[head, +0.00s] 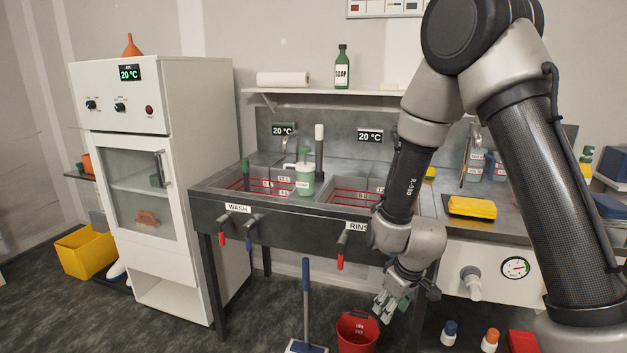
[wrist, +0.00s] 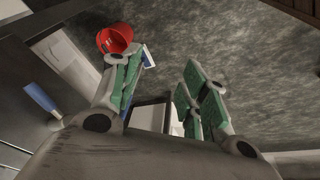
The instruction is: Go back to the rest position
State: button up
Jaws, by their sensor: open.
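My gripper (head: 388,305) hangs low in front of the sink bench (head: 290,235), pointing down, just right of the red bucket (head: 357,330). In the wrist view my gripper (wrist: 165,92) shows two green-padded fingers spread well apart with nothing between them. The dark floor shows beyond the fingers. The red bucket also shows in the wrist view (wrist: 115,38), past the left finger. My arm reaches from the upper right down across the right part of the bench.
A blue-handled mop (head: 306,300) stands left of the bucket. A white drying cabinet (head: 150,180) is at left, with a yellow bin (head: 84,252) beside it. Bottles (head: 490,340) and a red box stand low at right. Open floor lies at front left.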

jog(key=s+d+r+m, duration=0.2)
jog(key=s+d+r, duration=0.3)
jog(key=r, duration=0.5)
jog(key=s+d+r+m+t, duration=0.1)
jog(key=s+d+r+m, duration=0.1)
jog(key=s+d+r, duration=0.4)
jog(key=s+d+r+m+h, duration=0.1)
jog(key=s+d+r, duration=0.4)
jog(key=r, duration=0.9)
jog(key=s+m, duration=0.1)
jog(key=s, duration=0.2)
jog(key=shift+d+r+m+t, duration=0.25)
jog(key=shift+r+m+t, duration=0.15)
